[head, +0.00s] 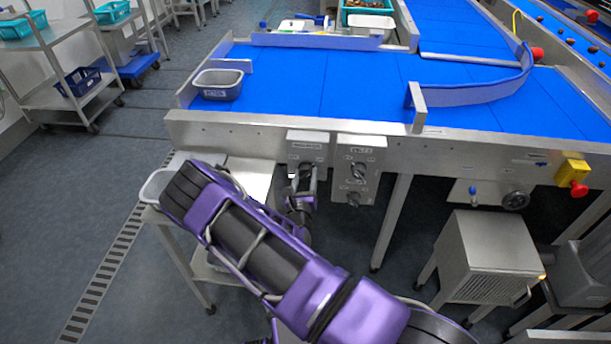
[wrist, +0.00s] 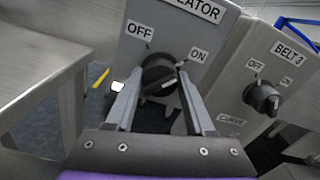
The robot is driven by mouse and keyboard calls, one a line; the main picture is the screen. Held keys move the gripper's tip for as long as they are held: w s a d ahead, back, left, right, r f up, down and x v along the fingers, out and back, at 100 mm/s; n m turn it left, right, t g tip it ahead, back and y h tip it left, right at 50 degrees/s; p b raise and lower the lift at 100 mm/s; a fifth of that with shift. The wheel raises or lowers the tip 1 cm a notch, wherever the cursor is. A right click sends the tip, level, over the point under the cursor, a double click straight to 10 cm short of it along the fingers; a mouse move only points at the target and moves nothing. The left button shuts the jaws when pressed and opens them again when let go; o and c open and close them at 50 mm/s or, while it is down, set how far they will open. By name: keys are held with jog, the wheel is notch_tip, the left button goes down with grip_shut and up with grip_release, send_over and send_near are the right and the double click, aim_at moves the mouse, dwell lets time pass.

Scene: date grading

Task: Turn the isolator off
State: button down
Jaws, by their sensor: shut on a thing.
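The isolator is a grey box (head: 307,147) on the front rail of the blue belt table. In the wrist view its face (wrist: 135,50) carries an OFF label at upper left, an ON label at upper right and a partly cut-off name plate ending in "LATOR". Its black rotary knob (wrist: 158,70) sits between my fingers, and the fingers cover its sides. My gripper (wrist: 154,84) is shut on the knob. It also shows in the head view (head: 306,178), in front of the box. I cannot tell clearly which label the knob points to.
The BELT 3 box (head: 375,157), with black knobs, stands close on the right; it also shows in the wrist view (wrist: 244,75). A steel side table (head: 240,178) is at the left. A yellow box with a red button (head: 573,172) and a handwheel (head: 515,200) are farther right.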

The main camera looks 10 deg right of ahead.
jog(key=n+p, duration=0.1)
jog(key=n, duration=0.3)
jog(key=n+p, duration=0.1)
jog(key=n, duration=0.8)
jog(key=shift+p, duration=0.35)
jog(key=shift+n, duration=2.1)
jog(key=shift+c, duration=1.3)
grip_release()
jog(key=v, duration=1.7)
jog(key=shift+s, duration=0.2)
